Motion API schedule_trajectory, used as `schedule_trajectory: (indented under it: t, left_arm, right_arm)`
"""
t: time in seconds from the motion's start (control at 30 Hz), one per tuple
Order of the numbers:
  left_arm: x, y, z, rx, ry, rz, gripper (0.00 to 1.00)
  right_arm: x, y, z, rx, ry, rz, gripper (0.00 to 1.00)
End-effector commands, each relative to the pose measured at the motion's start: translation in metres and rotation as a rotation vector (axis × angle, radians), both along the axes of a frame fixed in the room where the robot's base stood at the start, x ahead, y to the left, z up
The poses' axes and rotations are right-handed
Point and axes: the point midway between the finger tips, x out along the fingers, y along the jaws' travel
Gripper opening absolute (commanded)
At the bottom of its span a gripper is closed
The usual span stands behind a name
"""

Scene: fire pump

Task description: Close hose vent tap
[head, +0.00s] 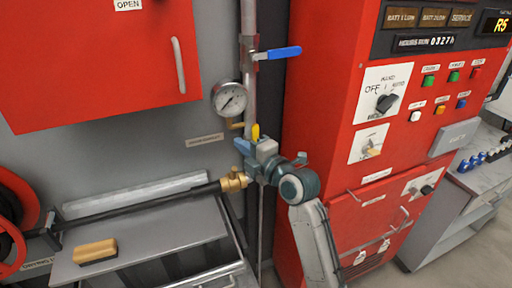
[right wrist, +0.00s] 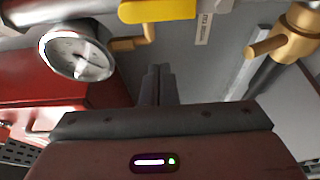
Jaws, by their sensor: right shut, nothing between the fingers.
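A brass fitting (head: 235,181) with a small tap lever sits at the end of the black hose in the head view. It also shows at the upper right of the right wrist view (right wrist: 297,35), its brass lever (right wrist: 265,46) sticking out to the left. A yellow handle (right wrist: 158,10) and a small brass cock (right wrist: 130,43) sit by the gauge. I cannot read which is the hose vent tap. My right gripper (head: 250,150) is in front of the pipe; its fingers (right wrist: 158,85) are together and empty, apart from the brass lever. My left gripper is not seen.
A pressure gauge (head: 229,99) hangs on the vertical pipe (head: 249,75), with a blue lever (head: 283,52) above. A red control cabinet (head: 345,160) stands to the right. A grey bench (head: 150,235) with a wooden brush (head: 95,251) is at the lower left.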

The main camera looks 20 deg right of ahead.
Motion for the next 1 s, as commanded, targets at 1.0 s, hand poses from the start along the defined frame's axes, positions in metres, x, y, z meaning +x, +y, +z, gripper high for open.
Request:
schedule_trajectory:
  t: [1.0]
  left_arm:
    - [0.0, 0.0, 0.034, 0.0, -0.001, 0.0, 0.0]
  right_arm:
    - [0.021, -0.033, -0.001, 0.003, 0.0, -0.001, 0.0]
